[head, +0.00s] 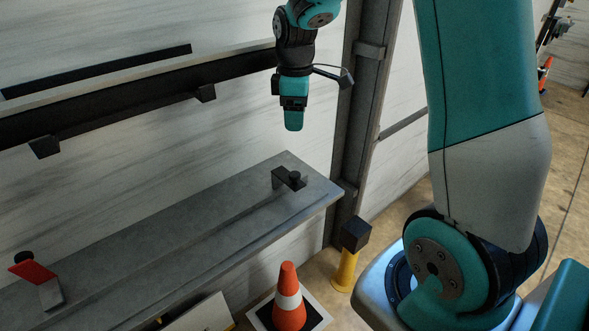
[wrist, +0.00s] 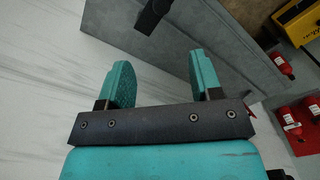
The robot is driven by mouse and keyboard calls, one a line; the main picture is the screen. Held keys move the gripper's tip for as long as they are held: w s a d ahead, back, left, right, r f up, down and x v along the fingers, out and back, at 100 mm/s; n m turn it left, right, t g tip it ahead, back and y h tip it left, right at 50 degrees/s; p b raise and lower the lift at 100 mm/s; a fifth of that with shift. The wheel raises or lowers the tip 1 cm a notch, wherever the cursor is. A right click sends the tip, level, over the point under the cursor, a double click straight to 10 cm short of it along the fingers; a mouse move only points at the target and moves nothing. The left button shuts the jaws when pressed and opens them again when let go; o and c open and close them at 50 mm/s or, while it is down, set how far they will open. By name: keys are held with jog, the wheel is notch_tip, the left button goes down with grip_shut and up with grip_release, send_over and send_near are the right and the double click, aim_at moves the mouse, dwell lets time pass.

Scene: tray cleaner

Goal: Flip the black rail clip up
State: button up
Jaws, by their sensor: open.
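A black clip (head: 288,180) sits near the right end of a long grey bench-like rail (head: 190,215) in the head view. It looks like a low block with a small round knob. In the wrist view a black part (wrist: 152,14), apparently this clip, shows at the top edge, cut off by the frame. My gripper (head: 293,127) points down above the right end of the grey rail, clear of the clip and a little behind it. In the wrist view its teal fingers (wrist: 162,80) are apart with nothing between them.
A red clip (head: 33,271) stands at the rail's left end. A dark wall rail (head: 130,105) with black brackets runs behind. A grey post (head: 352,120), traffic cone (head: 288,298) and yellow post (head: 346,268) stand nearby. Red bottles (wrist: 283,66) show below right in the wrist view.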

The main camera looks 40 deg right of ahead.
aim_at(295, 174)
notch_tip(295, 174, down, 16)
jog(key=shift+a+p, duration=0.15)
jog(key=shift+p, duration=0.65)
